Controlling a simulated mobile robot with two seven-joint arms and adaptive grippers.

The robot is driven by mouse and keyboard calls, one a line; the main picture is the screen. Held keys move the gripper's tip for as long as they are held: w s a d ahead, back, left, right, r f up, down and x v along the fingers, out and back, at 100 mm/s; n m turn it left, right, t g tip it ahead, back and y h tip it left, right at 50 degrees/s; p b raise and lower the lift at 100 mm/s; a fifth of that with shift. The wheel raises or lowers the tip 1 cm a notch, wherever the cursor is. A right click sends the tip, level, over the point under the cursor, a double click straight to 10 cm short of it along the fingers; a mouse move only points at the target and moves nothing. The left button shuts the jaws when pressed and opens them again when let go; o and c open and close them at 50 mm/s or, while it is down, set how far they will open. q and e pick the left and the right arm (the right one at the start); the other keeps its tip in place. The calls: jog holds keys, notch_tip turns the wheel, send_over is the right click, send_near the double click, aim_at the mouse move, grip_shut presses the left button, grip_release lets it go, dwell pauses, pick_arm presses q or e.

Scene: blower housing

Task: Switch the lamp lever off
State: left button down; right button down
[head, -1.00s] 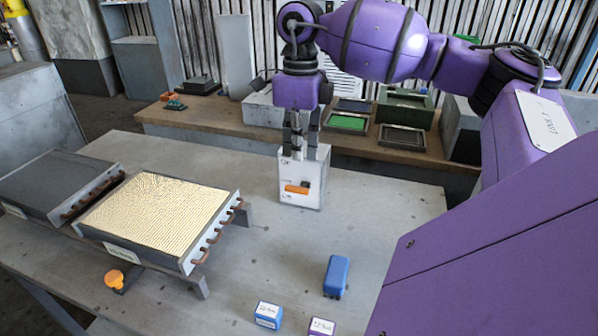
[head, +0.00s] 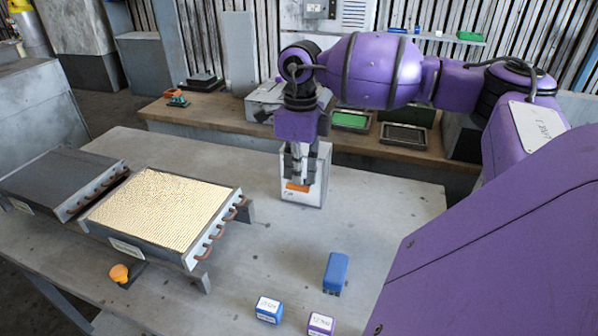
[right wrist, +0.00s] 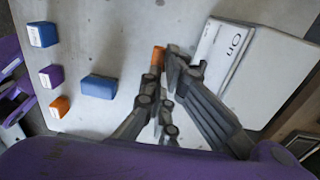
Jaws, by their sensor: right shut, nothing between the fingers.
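The lamp switch is a pale grey box (head: 318,180) on the grey table, with an orange lever (head: 297,187) on its front face. My right gripper (head: 297,178) is shut and empty, pointing down in front of the box, its fingertips right at the lever. In the right wrist view the orange lever (right wrist: 158,56) shows just beyond the fingertips (right wrist: 172,72), and the box (right wrist: 237,45) with its "On" label lies to the right. I cannot tell whether the fingers touch the lever. The gripper partly hides the lever and box front. My left gripper is out of view.
A cream-faced finned panel (head: 165,212) and a grey one (head: 60,182) lie at the table's left. An orange knob (head: 119,273) is in front. Blue and purple blocks (head: 336,272) (head: 321,324) stand at the front. A wooden bench (head: 225,128) runs behind.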

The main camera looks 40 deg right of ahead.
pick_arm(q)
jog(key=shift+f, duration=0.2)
pick_arm(e)
jog(key=shift+s+a+f+h, duration=0.15)
jog(key=shift+a+f+h, duration=0.05)
jog(key=shift+f+h, duration=0.1)
